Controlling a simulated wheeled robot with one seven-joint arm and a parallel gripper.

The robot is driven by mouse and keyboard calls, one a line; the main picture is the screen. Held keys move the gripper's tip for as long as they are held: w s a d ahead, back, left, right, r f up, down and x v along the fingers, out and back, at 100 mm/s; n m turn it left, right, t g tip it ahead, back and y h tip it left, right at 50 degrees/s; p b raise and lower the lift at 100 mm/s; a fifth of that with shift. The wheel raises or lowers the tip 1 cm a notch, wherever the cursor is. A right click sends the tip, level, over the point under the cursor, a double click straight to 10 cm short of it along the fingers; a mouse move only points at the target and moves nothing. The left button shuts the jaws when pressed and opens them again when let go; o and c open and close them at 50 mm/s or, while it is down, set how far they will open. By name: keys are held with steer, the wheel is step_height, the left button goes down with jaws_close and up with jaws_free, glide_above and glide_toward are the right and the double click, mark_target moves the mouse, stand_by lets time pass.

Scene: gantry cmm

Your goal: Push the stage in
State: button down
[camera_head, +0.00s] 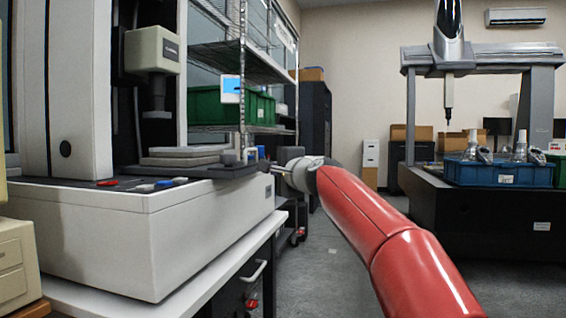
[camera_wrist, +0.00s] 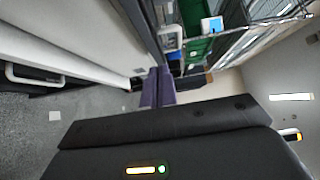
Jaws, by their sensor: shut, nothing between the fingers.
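The stage (camera_head: 212,171) is a dark flat plate under pale grey slabs (camera_head: 185,156), on top of the white measuring machine (camera_head: 150,225). Its right end juts out past the machine's right edge. My gripper (camera_head: 272,168) is at that right end, at about the stage's height. In the wrist view, the two purple fingers of my gripper (camera_wrist: 158,72) are together with nothing between them. The dark edge of what looks like the stage (camera_wrist: 150,35) runs down toward the fingertips. I cannot tell whether they touch it.
A grey measuring head (camera_head: 152,52) hangs above the stage. Wire shelves with a green bin (camera_head: 205,108) stand behind. At right, a gantry machine (camera_head: 480,60) stands over a black base with a blue crate (camera_head: 490,174). Grey floor (camera_head: 325,260) is open between the machines.

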steer(key=shift+w+a+p, duration=0.55)
steer(key=shift+w+a, duration=0.4)
steer(key=shift+a, duration=0.3)
steer(key=shift+w+a+p, duration=0.5)
steer(key=shift+w+a, duration=0.45)
steer(key=shift+a, duration=0.25)
